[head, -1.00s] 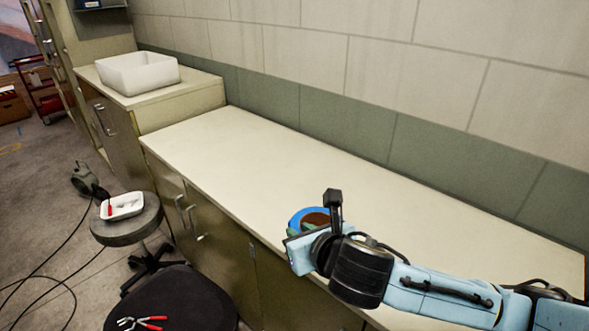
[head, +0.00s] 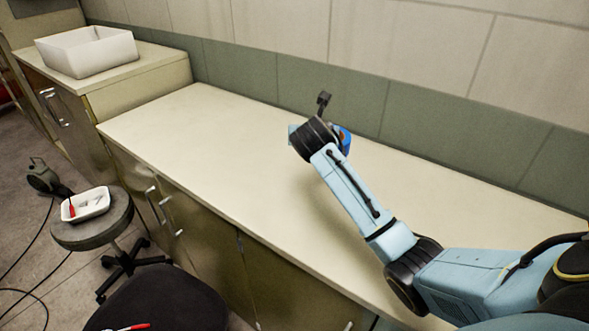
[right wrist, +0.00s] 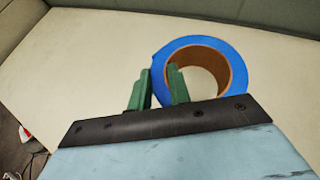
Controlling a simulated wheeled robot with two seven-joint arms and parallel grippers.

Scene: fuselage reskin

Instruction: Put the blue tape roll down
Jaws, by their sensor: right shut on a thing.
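The blue tape roll (right wrist: 241,80) has a brown inner core and is held by my right gripper (right wrist: 160,88). In the right wrist view one green finger is outside the ring and the other is inside its hole, with the ring's wall between them. In the head view the tape roll (head: 346,141) shows partly behind my right wrist, over the back part of the long pale counter (head: 230,150). My right fingertips are mostly hidden there. I cannot tell whether the roll touches the counter. My left gripper is not in view.
The counter around the roll is bare, with a tiled wall (head: 400,50) behind it. A white bin (head: 88,52) stands on the higher cabinet at left. A stool (head: 95,232) with a white tray (head: 86,206) and a black seat (head: 160,300) stand in front.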

